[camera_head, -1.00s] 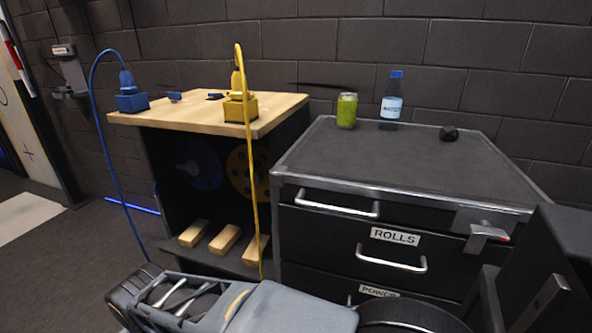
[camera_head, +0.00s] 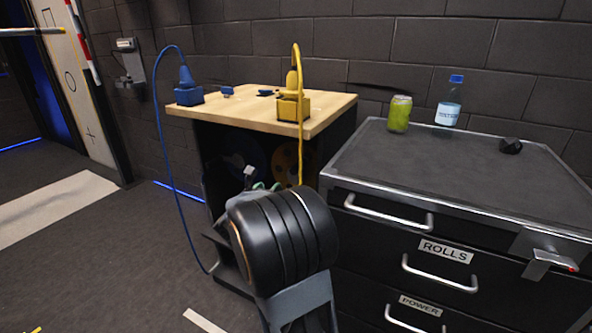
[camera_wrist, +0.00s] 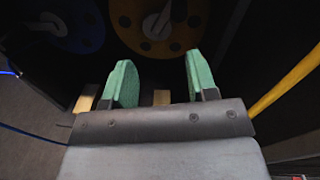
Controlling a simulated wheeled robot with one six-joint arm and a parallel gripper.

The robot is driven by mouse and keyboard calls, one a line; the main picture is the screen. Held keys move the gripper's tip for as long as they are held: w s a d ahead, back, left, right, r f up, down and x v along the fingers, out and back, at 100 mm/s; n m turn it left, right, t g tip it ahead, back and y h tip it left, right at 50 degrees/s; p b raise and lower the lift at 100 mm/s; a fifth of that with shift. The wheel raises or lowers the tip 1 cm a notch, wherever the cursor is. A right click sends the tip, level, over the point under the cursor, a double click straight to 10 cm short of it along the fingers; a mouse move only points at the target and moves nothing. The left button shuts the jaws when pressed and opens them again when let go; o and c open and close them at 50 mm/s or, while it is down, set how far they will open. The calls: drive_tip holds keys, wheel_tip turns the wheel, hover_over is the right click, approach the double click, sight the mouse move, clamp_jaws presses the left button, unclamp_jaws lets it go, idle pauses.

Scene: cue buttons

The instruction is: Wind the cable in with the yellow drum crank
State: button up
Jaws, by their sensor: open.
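The yellow drum (camera_head: 284,158) sits inside the dark space under the wooden bench top, partly hidden by my arm. In the wrist view the yellow drum (camera_wrist: 125,14) is straight ahead, with a grey crank (camera_wrist: 160,20) across its face. My gripper (camera_wrist: 160,78) is open and empty, its green pads apart, below and short of the crank. My gripper (camera_head: 262,186) also shows in front of the drums in the head view. The yellow cable (camera_head: 301,105) loops from a yellow plug (camera_head: 293,80) on the bench and hangs down; in the wrist view the cable (camera_wrist: 285,85) runs at the right.
The blue drum (camera_wrist: 68,28) with its own crank is to the left. A blue cable (camera_head: 165,130) hangs at the bench's left side. Wooden blocks (camera_wrist: 88,98) lie below the drums. A drawer cabinet (camera_head: 460,185) with a can and bottle stands right. Floor at left is clear.

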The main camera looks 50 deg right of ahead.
sight(296, 170)
drive_tip(key=w+d, duration=0.1)
drive_tip(key=d, duration=0.3)
drive_tip(key=d+m+g+b, duration=0.1)
drive_tip(key=d, duration=0.4)
drive_tip(key=w+d+m+h, duration=0.1)
drive_tip(key=d, duration=0.4)
drive_tip(key=shift+w+d+g, duration=0.25)
drive_tip(key=shift+w+g, duration=0.05)
clamp_jaws()
